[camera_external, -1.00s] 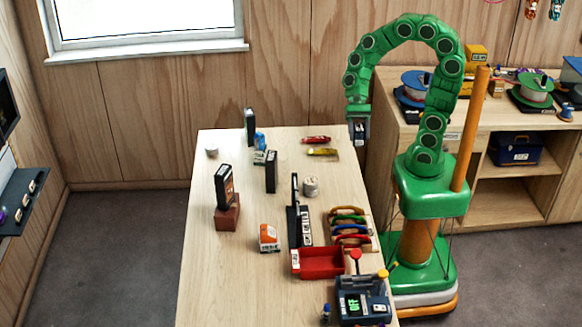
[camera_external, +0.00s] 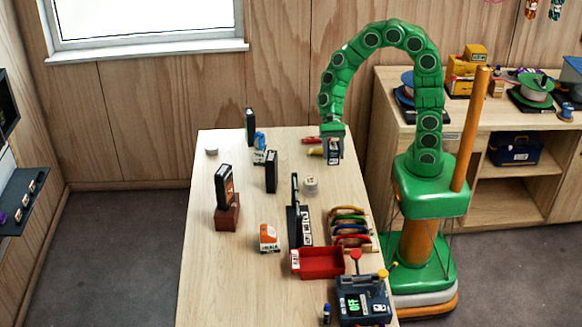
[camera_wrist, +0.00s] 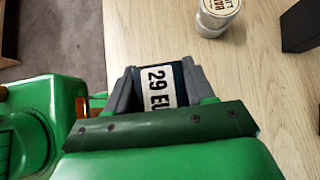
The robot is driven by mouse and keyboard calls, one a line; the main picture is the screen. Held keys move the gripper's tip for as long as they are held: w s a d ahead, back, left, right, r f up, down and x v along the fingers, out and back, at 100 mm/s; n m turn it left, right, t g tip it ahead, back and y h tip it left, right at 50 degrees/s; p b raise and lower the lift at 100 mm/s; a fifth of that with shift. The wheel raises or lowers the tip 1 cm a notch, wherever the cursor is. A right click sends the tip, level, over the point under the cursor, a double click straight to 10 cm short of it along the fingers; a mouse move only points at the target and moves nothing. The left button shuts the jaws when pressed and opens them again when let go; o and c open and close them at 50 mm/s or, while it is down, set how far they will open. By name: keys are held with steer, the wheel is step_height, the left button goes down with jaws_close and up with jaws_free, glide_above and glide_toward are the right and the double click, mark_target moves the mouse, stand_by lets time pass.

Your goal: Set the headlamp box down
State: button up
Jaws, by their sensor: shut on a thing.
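My gripper (camera_external: 332,140) is over the far right part of the table, pointing down. It is shut on the headlamp box (camera_wrist: 158,86), a dark box with a white label reading "29 EU", cut off by my gripper. In the wrist view, the box sits between the two grey fingers of my gripper (camera_wrist: 160,82). In the outside view the box (camera_external: 334,158) shows as a small dark shape with a pale face below the fingers. I cannot tell whether its underside touches the table (camera_external: 215,285).
A red and a yellow item (camera_external: 314,152) lie close beside the held box. A white can (camera_external: 310,187) stands nearer the front, also seen in the wrist view (camera_wrist: 216,14). Upright dark boxes (camera_external: 271,172) and a red tray (camera_external: 322,262) stand on the table.

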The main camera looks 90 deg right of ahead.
mark_target(327, 163)
steer(key=shift+w+a+f, duration=0.1)
steer(key=shift+w+f, duration=0.6)
steer(key=shift+f, duration=1.75)
steer(key=o, duration=1.1)
steer(key=shift+f, duration=0.1)
